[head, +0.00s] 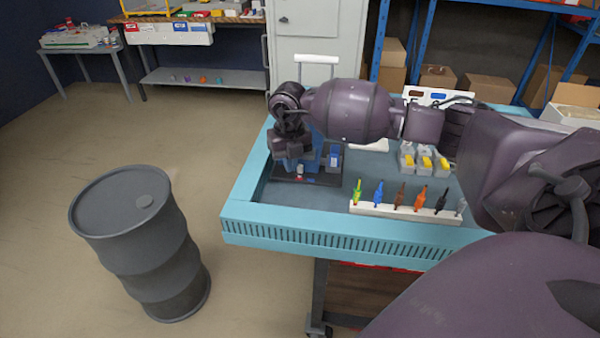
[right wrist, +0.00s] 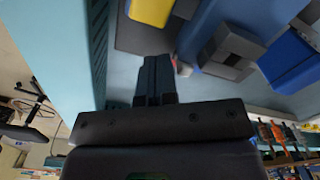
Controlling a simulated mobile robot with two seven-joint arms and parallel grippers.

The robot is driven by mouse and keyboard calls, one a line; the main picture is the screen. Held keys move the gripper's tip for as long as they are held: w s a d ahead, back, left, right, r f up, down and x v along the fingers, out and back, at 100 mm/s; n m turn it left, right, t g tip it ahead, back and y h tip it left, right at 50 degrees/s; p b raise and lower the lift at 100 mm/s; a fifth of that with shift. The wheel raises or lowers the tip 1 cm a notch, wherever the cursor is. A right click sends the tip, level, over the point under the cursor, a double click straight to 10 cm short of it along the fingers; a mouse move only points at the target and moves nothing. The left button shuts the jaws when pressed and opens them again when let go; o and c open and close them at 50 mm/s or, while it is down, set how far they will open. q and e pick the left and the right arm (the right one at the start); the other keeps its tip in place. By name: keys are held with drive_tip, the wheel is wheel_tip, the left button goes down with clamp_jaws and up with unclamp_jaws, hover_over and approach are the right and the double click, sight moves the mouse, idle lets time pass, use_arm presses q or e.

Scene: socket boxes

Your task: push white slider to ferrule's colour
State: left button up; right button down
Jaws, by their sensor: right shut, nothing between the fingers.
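My right gripper (head: 295,156) reaches down in front of a blue device on a black base (head: 322,179) at the table's left end. Its fingers (right wrist: 156,78) are shut together and empty in the right wrist view, close to the device. A small white piece (head: 299,169), perhaps the slider, shows just below the gripper with red beside it. I cannot tell whether the fingers touch it. A white rack (head: 405,214) holds several upright coloured pieces, among them a blue one (head: 378,193) and an orange one (head: 421,196). I cannot tell which ferrule is meant. My left gripper is out of view.
Grey boxes with yellow parts (head: 425,161) stand behind the rack. A white panel (head: 462,97) with brown and blue patches is at the back. The teal table rim (head: 340,235) borders the front. A grey drum (head: 140,240) stands on the floor at left.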

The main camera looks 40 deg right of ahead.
drive_tip(key=shift+f, duration=0.15)
drive_tip(key=shift+f, duration=0.6)
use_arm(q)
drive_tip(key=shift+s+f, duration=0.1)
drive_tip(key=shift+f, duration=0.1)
use_arm(e)
drive_tip(key=shift+d, duration=0.1)
drive_tip(key=shift+s+d+r, duration=0.1)
drive_tip(key=shift+s+d, duration=0.05)
drive_tip(key=shift+s, duration=0.1)
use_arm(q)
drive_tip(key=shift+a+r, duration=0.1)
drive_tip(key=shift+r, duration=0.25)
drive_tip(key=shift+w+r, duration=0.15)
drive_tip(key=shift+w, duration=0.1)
use_arm(e)
drive_tip(key=shift+s+d, duration=0.2)
